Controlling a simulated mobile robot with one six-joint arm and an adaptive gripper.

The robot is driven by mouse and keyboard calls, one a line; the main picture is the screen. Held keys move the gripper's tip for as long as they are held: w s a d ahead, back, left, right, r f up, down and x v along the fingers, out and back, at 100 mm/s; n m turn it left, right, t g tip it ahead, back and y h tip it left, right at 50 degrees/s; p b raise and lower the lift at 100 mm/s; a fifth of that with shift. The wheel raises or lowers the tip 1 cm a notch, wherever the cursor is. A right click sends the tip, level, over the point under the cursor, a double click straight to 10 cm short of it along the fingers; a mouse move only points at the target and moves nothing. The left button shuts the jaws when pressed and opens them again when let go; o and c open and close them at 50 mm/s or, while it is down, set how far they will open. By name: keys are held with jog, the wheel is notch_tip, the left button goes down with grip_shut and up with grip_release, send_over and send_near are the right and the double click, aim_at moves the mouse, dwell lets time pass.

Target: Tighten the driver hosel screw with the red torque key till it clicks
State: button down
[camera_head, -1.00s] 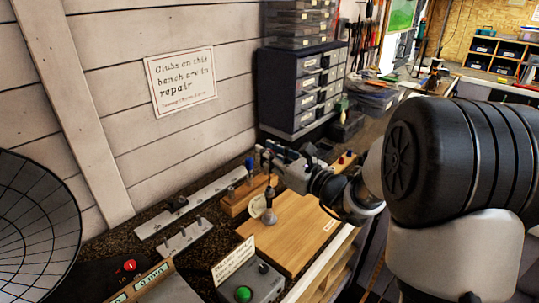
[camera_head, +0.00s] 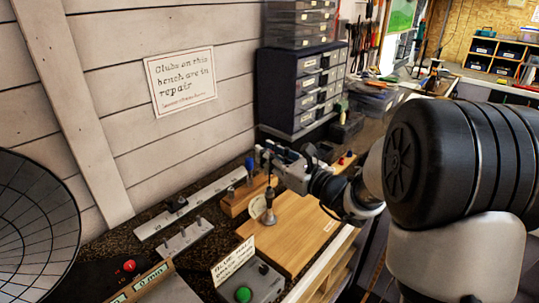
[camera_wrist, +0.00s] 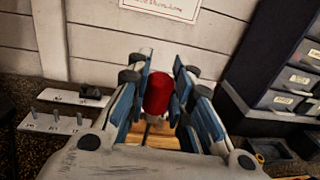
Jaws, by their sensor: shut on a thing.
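The red torque key (camera_wrist: 157,93) stands upright between the pads of my gripper (camera_wrist: 158,100) in the wrist view. The gripper is shut on its red handle. In the head view my gripper (camera_head: 266,154) is above the wooden board, to the right of a blue-handled tool. Below it, a dark upright piece (camera_head: 269,214) with a wider base stands on the board, beside a pale rounded piece (camera_head: 257,208). These look like the driver parts, but they are small. The screw and the key's tip cannot be made out.
The wooden board (camera_head: 300,234) lies on the dark bench. A wooden block (camera_head: 234,205) holds the blue-handled tool (camera_head: 249,163). A grey box with a green button (camera_head: 243,294) and a sign stands in front. Drawer cabinets (camera_head: 300,90) stand behind against the wall.

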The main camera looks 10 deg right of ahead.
jog(key=shift+f+b, duration=0.75)
jog(key=shift+f, duration=0.15)
jog(key=c, duration=1.3)
grip_release()
jog(key=shift+c, duration=0.2)
jog(key=v, duration=1.2)
jog(key=shift+a, duration=0.1)
